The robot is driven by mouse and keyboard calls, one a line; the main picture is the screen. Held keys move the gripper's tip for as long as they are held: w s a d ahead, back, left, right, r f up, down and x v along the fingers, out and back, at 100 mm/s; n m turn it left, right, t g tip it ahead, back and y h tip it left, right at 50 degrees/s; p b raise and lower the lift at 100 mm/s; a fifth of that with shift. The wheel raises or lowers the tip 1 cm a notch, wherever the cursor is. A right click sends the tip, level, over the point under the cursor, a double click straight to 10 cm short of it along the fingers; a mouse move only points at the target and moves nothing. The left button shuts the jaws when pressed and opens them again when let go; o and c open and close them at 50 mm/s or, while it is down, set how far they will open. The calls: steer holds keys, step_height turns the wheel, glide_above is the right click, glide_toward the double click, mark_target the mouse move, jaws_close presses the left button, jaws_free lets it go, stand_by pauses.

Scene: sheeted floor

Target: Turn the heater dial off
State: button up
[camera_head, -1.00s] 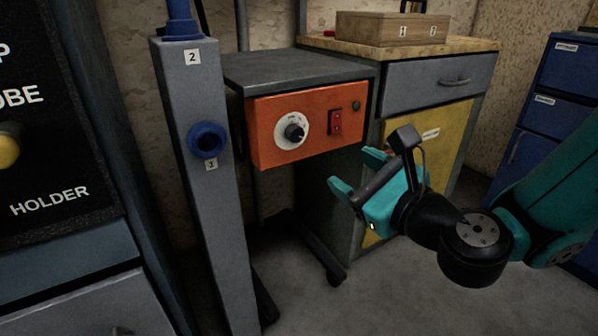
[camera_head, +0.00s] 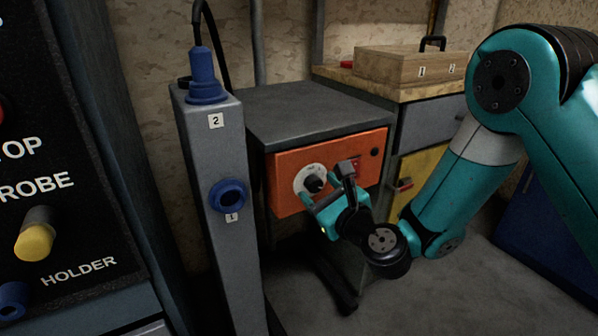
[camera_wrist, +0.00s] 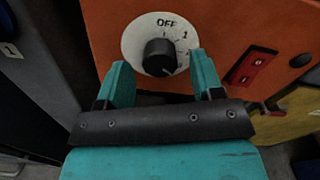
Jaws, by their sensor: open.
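The heater is an orange front panel (camera_head: 283,197) under a grey top. Its dial is a black knob (camera_head: 314,184) on a white round scale, partly hidden by my gripper in the head view. In the wrist view the black dial knob (camera_wrist: 160,57) sits on the white scale (camera_wrist: 132,45) marked OFF at the top and 1 to the right. The knob's pale mark appears to point to the lower right, away from OFF. My gripper (camera_wrist: 160,82) is open and empty, its teal fingers either side of the knob's lower part. I cannot tell whether they touch it.
A red switch (camera_wrist: 250,70) sits right of the dial. A grey post (camera_head: 222,150) with blue holders stands left of the heater. A wooden box (camera_head: 405,66) rests on the cabinet at the right. A dark panel with a yellow knob (camera_head: 35,240) is at far left.

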steer(key=shift+w+a, duration=0.25)
steer(key=shift+w, duration=0.3)
steer(key=c, duration=0.9)
